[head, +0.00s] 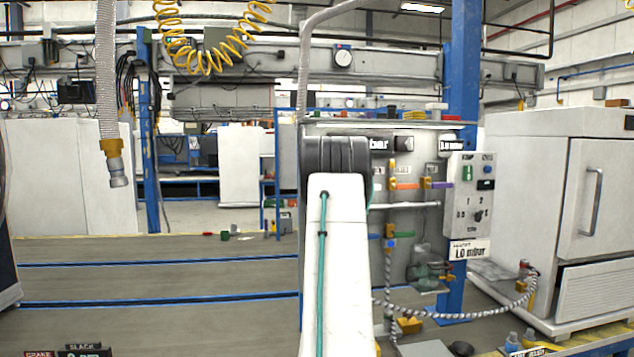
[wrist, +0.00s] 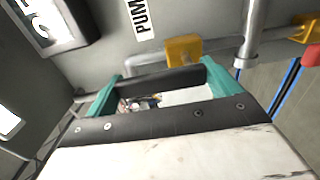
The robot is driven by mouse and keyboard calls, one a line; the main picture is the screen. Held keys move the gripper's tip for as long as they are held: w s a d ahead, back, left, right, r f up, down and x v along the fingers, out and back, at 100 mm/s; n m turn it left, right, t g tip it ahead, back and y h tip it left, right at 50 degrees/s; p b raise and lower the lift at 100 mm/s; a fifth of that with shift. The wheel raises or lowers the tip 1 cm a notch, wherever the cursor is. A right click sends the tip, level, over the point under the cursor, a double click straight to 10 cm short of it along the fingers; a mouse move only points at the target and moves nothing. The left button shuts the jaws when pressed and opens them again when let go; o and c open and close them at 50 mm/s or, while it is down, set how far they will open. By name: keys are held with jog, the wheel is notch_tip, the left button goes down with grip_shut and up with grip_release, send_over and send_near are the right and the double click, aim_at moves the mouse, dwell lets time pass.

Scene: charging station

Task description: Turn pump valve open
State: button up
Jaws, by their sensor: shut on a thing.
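In the wrist view, my gripper (wrist: 160,86) has its two teal fingers either side of a gap, with a dark bar spanning between them. It is shut on the pump valve (wrist: 183,50), whose yellow part shows just beyond the bar on a grey pipe. The exact contact is hard to make out. A white label starting "PUM" (wrist: 143,18) is on the panel above. In the head view my own arm hides my gripper and the pump valve behind it.
A braided hose (head: 450,315) hangs in front at the right. A white cabinet (head: 575,200) stands right of it. The floor at left is mostly open.

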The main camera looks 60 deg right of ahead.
jog(key=o, duration=1.1)
jog(key=shift+s+d+f, duration=0.15)
jog(key=shift+o, duration=0.2)
jog(key=shift+a, duration=0.2)
jog(key=v, duration=0.7)
jog(key=shift+s+a, duration=0.2)
jog(key=shift+s, duration=0.05)
